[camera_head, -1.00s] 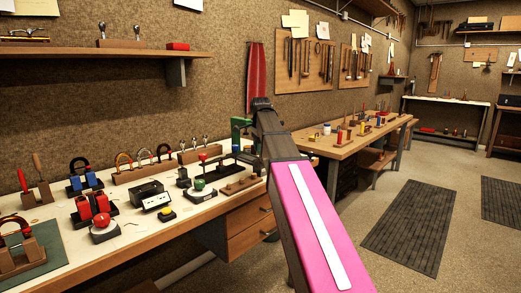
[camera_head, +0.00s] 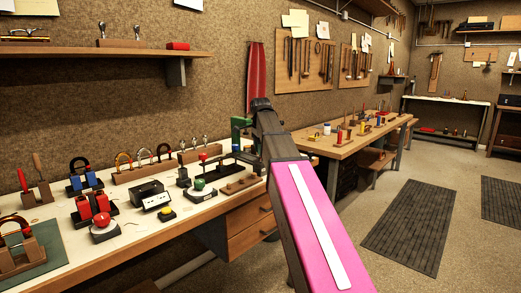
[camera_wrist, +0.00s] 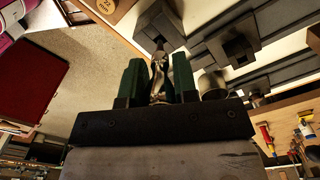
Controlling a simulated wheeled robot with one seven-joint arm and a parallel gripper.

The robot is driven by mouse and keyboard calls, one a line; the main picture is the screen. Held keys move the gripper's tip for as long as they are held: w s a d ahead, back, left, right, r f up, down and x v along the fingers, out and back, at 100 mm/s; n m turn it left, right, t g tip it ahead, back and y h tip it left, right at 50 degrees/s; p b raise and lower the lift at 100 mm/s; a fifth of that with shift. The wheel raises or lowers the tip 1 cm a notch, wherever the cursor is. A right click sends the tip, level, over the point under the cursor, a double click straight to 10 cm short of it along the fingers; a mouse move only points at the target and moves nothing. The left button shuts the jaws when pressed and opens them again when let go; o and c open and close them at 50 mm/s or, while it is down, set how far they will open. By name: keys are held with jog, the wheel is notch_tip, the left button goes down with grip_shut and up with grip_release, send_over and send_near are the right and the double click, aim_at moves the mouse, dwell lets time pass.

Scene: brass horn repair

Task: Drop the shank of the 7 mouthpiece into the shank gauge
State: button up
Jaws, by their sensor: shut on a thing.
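In the wrist view my gripper (camera_wrist: 157,70) has its two green fingers closed on a shiny metal mouthpiece (camera_wrist: 158,62), which stands between them and points away from the camera. Any number on it cannot be read. Dark stepped blocks with square raised parts (camera_wrist: 235,45) lie beyond and to the right of the fingers. I cannot tell which of them, if any, is the shank gauge.
The long pale bench (camera_head: 135,235) holds red-topped (camera_head: 104,228) and green-topped (camera_head: 199,184) items, a wooden rack (camera_head: 150,172) and several dark stands. A second wooden bench (camera_head: 330,148) with small parts stands behind my arm. Dark floor mats (camera_head: 412,225) lie at the right.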

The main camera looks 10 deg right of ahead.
jog(key=shift+f, duration=1.15)
dwell(1.1)
jog(key=o, duration=1)
